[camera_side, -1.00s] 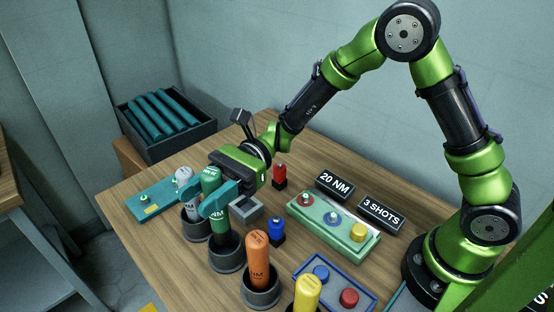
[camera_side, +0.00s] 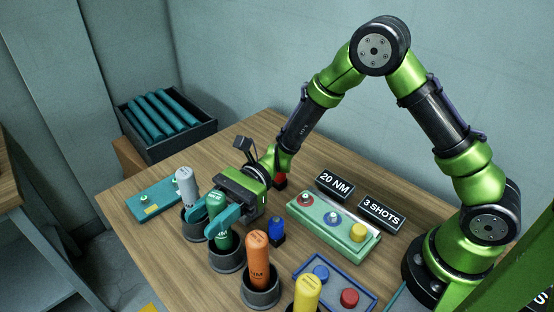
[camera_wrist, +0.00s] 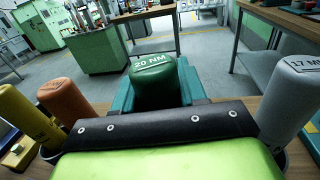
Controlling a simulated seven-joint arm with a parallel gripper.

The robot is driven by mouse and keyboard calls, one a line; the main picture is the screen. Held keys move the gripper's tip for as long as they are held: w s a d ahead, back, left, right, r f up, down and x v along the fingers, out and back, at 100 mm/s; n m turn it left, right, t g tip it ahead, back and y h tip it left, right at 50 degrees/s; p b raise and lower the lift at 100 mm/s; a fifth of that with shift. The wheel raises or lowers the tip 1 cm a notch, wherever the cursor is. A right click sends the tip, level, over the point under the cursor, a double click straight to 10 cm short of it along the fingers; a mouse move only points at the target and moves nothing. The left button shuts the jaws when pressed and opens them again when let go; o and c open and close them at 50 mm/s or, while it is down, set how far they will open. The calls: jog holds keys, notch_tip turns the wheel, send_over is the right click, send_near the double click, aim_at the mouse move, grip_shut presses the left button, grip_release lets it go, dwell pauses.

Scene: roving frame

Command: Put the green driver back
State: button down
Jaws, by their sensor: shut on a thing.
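The green driver (camera_side: 222,240) stands about upright with its lower end inside a dark round cup holder (camera_side: 227,262). How deep it sits is hidden. My gripper (camera_side: 218,226) is shut around the driver's upper body with its teal fingers. In the wrist view the driver's top (camera_wrist: 154,68) reads "20 NM" and sits between the fingers.
A grey driver (camera_side: 186,187) stands in its holder just behind, close to my fingers. An orange driver (camera_side: 258,250) and a yellow driver (camera_side: 307,293) stand in front. A green button panel (camera_side: 327,228), a blue tray (camera_side: 334,302) and a blue piece (camera_side: 277,228) lie to the right.

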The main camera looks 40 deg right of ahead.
jog(key=c, duration=0.5)
grip_release()
jog(key=shift+c, duration=0.2)
jog(key=w+d, duration=0.2)
jog(key=d, duration=1.4)
jog(key=shift+d, duration=0.4)
jog(key=shift+w, duration=0.1)
